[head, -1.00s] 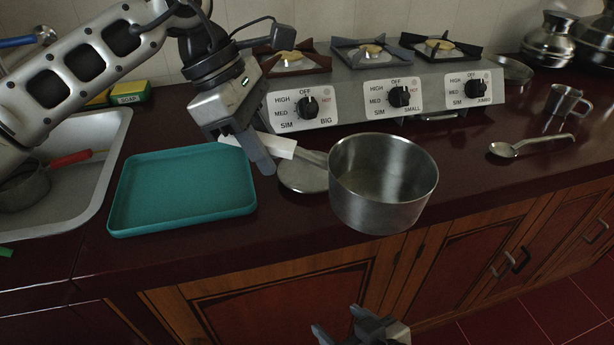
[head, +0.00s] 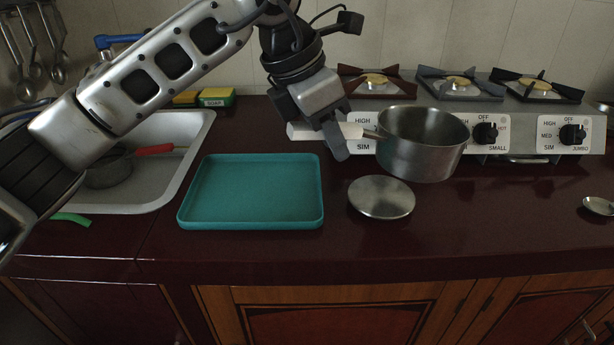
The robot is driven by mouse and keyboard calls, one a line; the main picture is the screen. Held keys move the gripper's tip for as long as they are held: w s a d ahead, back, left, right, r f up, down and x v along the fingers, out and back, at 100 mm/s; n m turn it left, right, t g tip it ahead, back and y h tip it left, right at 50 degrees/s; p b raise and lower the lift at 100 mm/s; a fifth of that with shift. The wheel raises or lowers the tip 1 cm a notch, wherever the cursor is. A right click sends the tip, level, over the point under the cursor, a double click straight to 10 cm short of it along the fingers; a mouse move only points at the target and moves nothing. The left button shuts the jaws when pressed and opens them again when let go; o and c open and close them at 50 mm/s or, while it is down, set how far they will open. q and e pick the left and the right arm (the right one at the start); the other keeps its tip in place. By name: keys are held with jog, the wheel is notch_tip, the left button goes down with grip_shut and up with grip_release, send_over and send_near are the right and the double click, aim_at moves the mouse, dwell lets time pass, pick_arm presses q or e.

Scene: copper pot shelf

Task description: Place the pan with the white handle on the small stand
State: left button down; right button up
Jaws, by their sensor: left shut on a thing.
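The steel pan (head: 422,150) hangs in the air in front of the stove, upright, with its white handle (head: 302,131) pointing left. My left gripper (head: 338,140) is shut on the white handle and holds the pan up. A small round metal disc (head: 382,197), which looks like the small stand, lies on the counter below and to the left of the pan, apart from it. My right gripper is not in view.
A teal tray (head: 250,225) lies left of the disc. The sink (head: 185,150) holds a red-handled pan (head: 112,168). The three-burner stove (head: 500,125) stands behind. A spoon (head: 598,205) lies far right. The counter front is clear.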

pick_arm(q)
jog(key=shift+w+a+f, duration=0.25)
jog(key=shift+a+f, duration=0.35)
jog(key=shift+f, duration=0.75)
jog(key=shift+w+a+f, duration=0.25)
jog(key=shift+a+f, duration=0.4)
jog(key=shift+f, duration=0.75)
jog(key=shift+w+a+f, duration=0.25)
jog(key=shift+a+f, duration=0.35)
jog(key=shift+f, duration=0.75)
jog(key=c, duration=1.2)
grip_release()
jog(key=shift+f, duration=0.1)
jog(key=shift+a, duration=0.1)
jog(key=v, duration=1.2)
